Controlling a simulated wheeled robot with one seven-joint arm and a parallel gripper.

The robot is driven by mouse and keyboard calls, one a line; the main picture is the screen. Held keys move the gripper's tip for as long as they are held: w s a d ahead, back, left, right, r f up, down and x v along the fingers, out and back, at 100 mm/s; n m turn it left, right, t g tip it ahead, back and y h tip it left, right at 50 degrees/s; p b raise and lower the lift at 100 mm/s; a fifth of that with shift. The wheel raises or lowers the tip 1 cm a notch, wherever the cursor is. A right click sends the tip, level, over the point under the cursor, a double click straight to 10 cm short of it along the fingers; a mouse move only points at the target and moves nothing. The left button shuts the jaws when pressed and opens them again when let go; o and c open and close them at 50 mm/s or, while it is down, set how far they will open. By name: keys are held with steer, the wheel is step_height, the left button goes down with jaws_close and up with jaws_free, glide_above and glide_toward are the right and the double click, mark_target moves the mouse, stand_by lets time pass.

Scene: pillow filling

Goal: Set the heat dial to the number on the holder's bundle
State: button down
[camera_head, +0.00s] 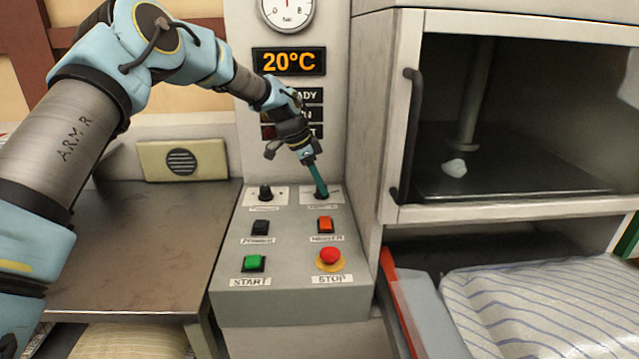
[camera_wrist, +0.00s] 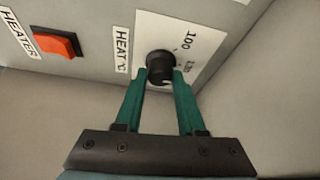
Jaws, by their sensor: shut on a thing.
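The heat dial (camera_wrist: 160,66) is a black round knob on a white plate, beside a label reading HEAT °C. The numbers 100 and what looks like 130 are printed near it. My gripper (camera_wrist: 162,74) has its two green fingers on either side of the dial and is shut on it. In the head view my gripper (camera_head: 319,188) reaches down to the upper right of the grey control panel and hides most of the dial. The display (camera_head: 289,61) reads 20°C. I cannot make out a holder's bundle or its number in either view.
The control panel (camera_head: 291,308) also carries another black knob (camera_head: 265,192), a black switch (camera_head: 261,227), an orange heater switch (camera_head: 325,224), a green START button (camera_head: 254,263) and a red STOP button (camera_head: 330,256). A chamber (camera_head: 520,213) stands right, above striped fabric (camera_head: 550,300).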

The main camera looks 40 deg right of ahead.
stand_by(0.4)
steer(key=c, duration=0.5)
jaws_free()
steer(key=shift+r, duration=0.1)
steer(key=b+v, duration=0.2)
steer(key=v, duration=0.8)
steer(key=shift+r, duration=0.3)
steer(key=shift+w+a, duration=0.15)
